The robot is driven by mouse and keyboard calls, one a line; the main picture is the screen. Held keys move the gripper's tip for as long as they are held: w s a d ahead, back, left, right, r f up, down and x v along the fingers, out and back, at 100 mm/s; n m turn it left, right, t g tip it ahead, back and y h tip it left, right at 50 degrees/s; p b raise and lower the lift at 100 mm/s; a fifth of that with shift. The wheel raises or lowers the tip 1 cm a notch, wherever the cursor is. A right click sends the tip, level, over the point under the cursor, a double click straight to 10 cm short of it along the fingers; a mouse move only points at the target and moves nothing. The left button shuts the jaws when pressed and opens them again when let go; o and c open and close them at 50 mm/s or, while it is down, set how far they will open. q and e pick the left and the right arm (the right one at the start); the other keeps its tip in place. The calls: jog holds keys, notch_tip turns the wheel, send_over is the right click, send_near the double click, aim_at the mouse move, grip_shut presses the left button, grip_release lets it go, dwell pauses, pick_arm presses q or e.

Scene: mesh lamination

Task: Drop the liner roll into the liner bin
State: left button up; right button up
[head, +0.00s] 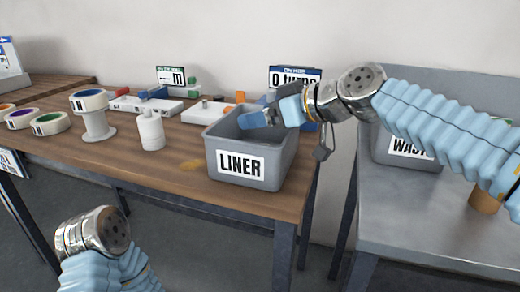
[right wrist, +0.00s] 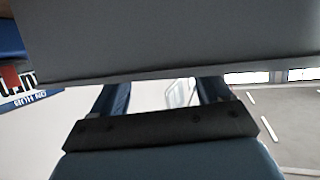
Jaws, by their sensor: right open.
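The grey liner bin (head: 278,171), labelled LINER, stands on the wooden table near its right end. My right gripper (head: 254,120) reaches in from the right, with its blue fingers over the bin's opening. In the right wrist view, my right gripper (right wrist: 163,95) has its fingers apart with nothing held between them, and a large grey surface fills the top. No liner roll can be made out for certain; the bin's floor is hidden by its front wall. Only the wrist joint and sleeve of my left arm show at the lower left.
A white bottle (head: 150,130) and a spool stand (head: 97,122) are left of the bin. Several tape rolls (head: 50,124) lie farther left. A grey waste bin (head: 404,150) stands on the right grey table (head: 400,215), where a brown cylinder (head: 485,203) is partly behind my arm.

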jog(key=b+v, duration=0.1)
jog(key=v, duration=1.1)
jog(key=shift+s+d, duration=0.1)
